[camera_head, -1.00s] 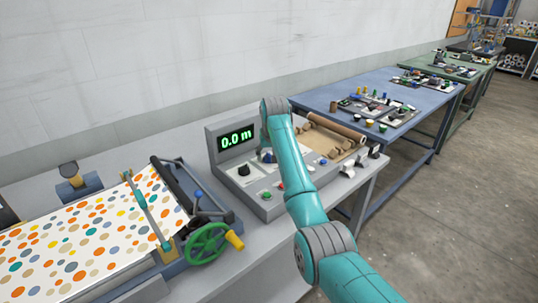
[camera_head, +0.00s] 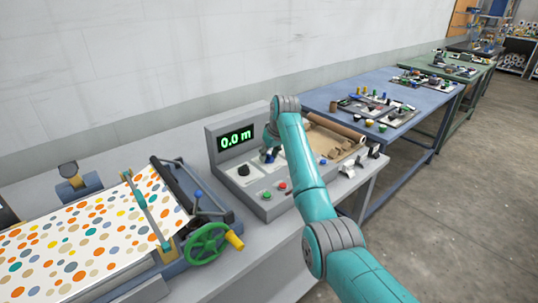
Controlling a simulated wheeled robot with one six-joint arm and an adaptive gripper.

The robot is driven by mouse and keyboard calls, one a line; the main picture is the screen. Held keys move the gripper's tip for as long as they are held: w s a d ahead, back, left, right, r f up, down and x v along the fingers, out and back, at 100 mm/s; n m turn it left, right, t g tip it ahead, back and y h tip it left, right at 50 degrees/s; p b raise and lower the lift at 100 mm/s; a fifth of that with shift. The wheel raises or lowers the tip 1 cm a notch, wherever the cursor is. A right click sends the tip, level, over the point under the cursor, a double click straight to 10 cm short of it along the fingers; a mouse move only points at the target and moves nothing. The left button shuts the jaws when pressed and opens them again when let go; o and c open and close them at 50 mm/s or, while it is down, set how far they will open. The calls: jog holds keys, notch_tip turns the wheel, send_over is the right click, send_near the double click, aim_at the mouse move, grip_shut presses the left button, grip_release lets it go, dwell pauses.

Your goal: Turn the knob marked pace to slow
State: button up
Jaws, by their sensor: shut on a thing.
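The grey control panel (camera_head: 262,207) stands on the bench with a green display (camera_head: 236,141) reading 0.0 m. A black knob (camera_head: 243,170) on a pale plate sits below the display, clear of my gripper. My gripper (camera_head: 269,157) points down at the panel just right of that knob. It is shut on a second knob, which my gripper and arm mostly hide. The knob markings are too small to read, so I cannot tell its setting.
Green (camera_head: 266,195) and red (camera_head: 282,186) buttons sit along the panel's front. A press with a green handwheel (camera_head: 207,244) and dotted sheet (camera_head: 95,235) stands left. A tray with a brown roll (camera_head: 335,126) lies right of my arm.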

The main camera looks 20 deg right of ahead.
jog(key=n+y, duration=0.1)
jog(key=n, duration=0.3)
jog(key=shift+d+g, duration=0.1)
jog(key=shift+g, duration=0.3)
jog(key=shift+n+g+y, duration=0.4)
jog(key=shift+n+y, duration=0.3)
jog(key=shift+n, duration=1)
jog(key=o, duration=1.1)
jog(key=v, duration=1.2)
jog(key=shift+d+f, duration=0.1)
